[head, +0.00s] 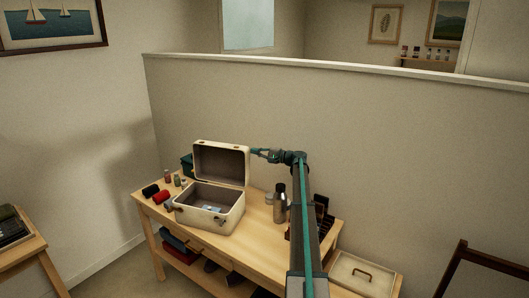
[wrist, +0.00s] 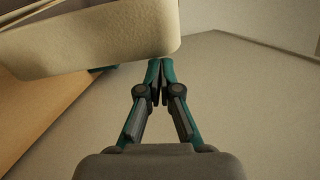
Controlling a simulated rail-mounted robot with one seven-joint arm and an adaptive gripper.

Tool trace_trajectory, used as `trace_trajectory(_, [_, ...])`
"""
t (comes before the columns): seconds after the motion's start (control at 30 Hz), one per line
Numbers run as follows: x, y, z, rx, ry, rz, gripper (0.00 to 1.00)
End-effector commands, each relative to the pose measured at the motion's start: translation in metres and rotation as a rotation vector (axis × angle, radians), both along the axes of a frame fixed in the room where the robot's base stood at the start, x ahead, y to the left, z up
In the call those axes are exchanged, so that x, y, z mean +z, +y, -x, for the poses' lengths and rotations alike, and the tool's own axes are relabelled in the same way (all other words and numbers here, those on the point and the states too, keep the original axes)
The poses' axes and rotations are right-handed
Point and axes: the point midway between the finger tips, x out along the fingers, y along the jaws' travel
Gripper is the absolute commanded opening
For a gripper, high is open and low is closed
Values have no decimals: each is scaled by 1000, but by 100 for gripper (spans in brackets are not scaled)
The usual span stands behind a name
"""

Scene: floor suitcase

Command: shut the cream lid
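A cream suitcase (head: 209,212) stands on the wooden table with its cream lid (head: 221,164) raised, upright or nearly so. The inside is grey-brown, with a small pale item on its floor. My gripper (head: 254,152) is at the right edge of the lid, near its upper corner. In the wrist view the cream lid (wrist: 95,45) fills the upper left, and my gripper's teal fingertips (wrist: 160,64) are together just below its rounded corner. They look empty. I cannot tell whether they touch the lid.
On the table (head: 243,240), red and black rolls (head: 160,196) and small bottles lie left of the case. A metal flask (head: 280,203) and dark upright items (head: 320,212) stand to the right. A half-height wall (head: 400,150) runs behind. A lidded tray (head: 362,274) is at lower right.

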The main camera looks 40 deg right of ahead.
Motion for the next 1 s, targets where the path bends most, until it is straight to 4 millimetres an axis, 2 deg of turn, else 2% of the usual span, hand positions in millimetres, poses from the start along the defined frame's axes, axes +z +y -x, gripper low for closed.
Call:
trace_trajectory(0.1, [1,9,-14,4,2,1,0])
trace_trajectory(0.27, [0,13,-21,3,2,1,0])
trace_trajectory(0.73, [0,17,-20,3,-4,18,0])
trace_trajectory(1.0, [9,39,-12,3,-34,125,0])
